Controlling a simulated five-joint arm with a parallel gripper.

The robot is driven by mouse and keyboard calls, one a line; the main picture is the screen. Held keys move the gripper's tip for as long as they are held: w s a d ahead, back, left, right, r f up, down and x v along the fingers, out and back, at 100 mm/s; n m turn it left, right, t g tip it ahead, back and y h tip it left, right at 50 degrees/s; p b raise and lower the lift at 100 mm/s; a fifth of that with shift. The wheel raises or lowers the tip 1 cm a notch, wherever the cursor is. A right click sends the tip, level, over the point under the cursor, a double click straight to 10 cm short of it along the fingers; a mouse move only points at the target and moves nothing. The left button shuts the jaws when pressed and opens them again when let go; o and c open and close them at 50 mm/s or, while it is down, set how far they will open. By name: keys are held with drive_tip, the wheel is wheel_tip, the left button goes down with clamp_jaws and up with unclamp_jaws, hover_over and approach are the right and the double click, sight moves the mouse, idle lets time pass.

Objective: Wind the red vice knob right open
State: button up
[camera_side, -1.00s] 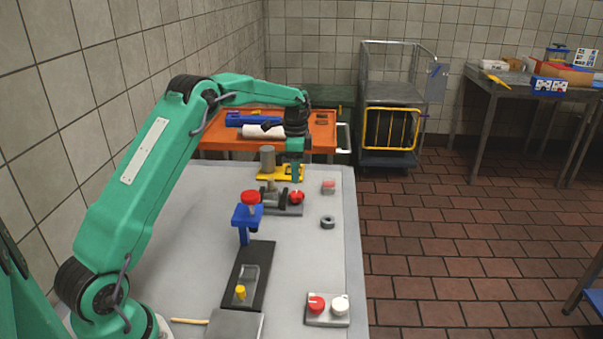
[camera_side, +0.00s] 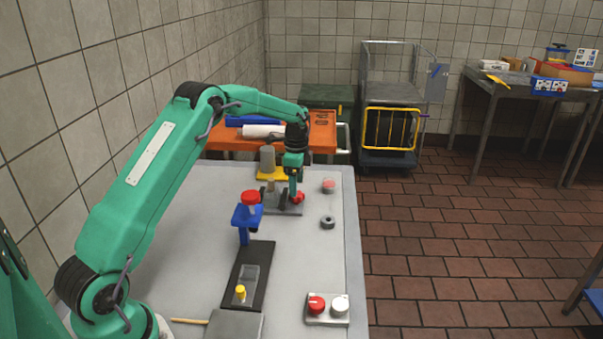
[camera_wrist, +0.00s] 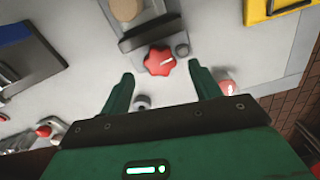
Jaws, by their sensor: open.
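The red vice knob (camera_wrist: 159,61) is lobed with a white mark. It sits at the end of the grey vice (camera_side: 283,203) on the table. In the wrist view my gripper (camera_wrist: 162,80) is open, one finger on each side of the knob's near edge, with gaps between fingers and knob. In the side view my gripper (camera_side: 296,192) is at the knob (camera_side: 298,197) and partly covers it. Whether a finger touches the knob is not clear there. A light brown cylinder (camera_wrist: 126,9) stands at the vice.
A dark ring (camera_side: 327,222) and a clear container with red (camera_side: 329,186) lie right of the vice. A blue stand with a red top (camera_side: 248,213) is at its left front. A yellow-based post (camera_side: 268,163) is behind. A two-knob box (camera_side: 328,309) sits at the front right.

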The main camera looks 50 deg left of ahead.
sight(297, 198)
drive_tip(key=shift+f, duration=1.65)
drive_tip(key=c, duration=1)
